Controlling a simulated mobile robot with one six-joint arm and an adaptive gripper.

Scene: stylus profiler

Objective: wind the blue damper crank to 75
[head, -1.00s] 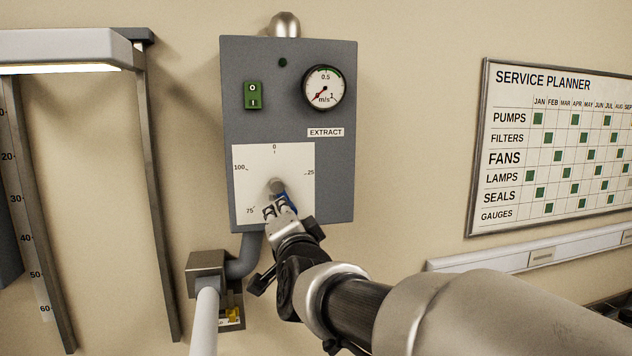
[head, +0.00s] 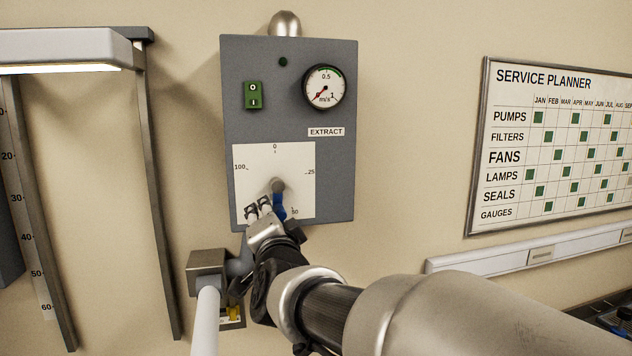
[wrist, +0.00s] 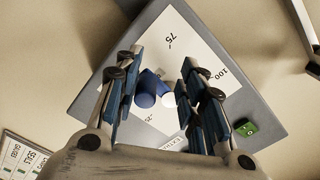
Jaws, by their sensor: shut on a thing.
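The blue damper crank (head: 280,207) sits on a white dial plate (head: 300,165) low on the grey wall box. Its grey hub (head: 278,186) shows, and its blue arm hangs downward, a little left of the 50 mark. My gripper (head: 258,207) is at the lower left of the hub and covers the 75 mark in the head view. In the wrist view the blue crank handle (wrist: 147,92) lies between the fingers, and the 75 and 100 marks are visible. The gripper is shut on the crank; exact finger contact is hard to see.
The grey box (head: 235,120) carries a green switch (head: 252,95) and a round gauge (head: 324,87). The planner board (head: 555,150) is on the right wall.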

